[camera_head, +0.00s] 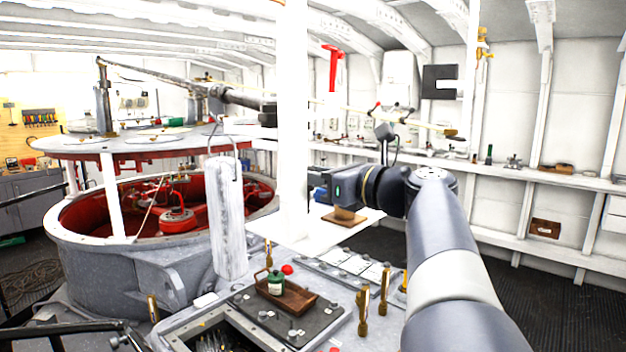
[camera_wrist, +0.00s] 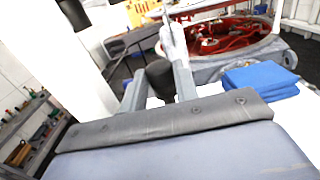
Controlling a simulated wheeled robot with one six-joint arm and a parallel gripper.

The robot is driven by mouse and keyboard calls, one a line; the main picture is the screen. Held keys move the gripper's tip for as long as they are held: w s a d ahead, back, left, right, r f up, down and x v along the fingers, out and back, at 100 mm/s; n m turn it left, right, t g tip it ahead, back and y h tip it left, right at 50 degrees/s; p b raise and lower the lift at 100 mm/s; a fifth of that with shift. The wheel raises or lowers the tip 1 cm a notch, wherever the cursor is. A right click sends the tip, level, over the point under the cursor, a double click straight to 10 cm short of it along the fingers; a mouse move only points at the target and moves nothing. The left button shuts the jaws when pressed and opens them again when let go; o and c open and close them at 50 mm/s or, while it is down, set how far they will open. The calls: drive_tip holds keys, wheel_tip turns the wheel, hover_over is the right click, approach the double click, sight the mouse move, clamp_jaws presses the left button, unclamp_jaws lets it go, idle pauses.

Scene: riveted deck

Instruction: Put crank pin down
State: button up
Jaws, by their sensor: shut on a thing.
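My gripper (camera_wrist: 159,68) shows in the wrist view with its two grey fingers on either side of a dark, rounded piece, which I take for the crank pin (camera_wrist: 160,78). The fingers are shut on it. Its lower part is hidden behind my wrist housing. In the head view the wrist end of my arm reaches left to the white post, above a white bench top (camera_head: 330,238). The fingers and the held piece cannot be made out there.
A white post (camera_head: 294,120) stands beside my wrist. A wooden block (camera_head: 345,216) sits on the white top. A folded blue cloth (camera_wrist: 260,80) lies right of the fingers. A wooden tray (camera_head: 298,296) with a green bottle (camera_head: 276,283) stands nearer, beside a pale cylinder (camera_head: 227,220).

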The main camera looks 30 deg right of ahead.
drive_tip(key=shift+f, duration=0.55)
drive_tip(key=shift+s, duration=0.1)
drive_tip(key=o, duration=1)
drive_tip(key=shift+f, duration=0.15)
drive_tip(key=shift+o, duration=0.2)
drive_tip(key=shift+r, duration=0.2)
drive_tip(key=shift+s+d+f, duration=0.1)
drive_tip(key=shift+s+d, duration=0.15)
drive_tip(key=shift+s, duration=0.1)
drive_tip(key=b+v, duration=0.2)
drive_tip(key=v, duration=0.9)
drive_tip(key=shift+a, duration=0.15)
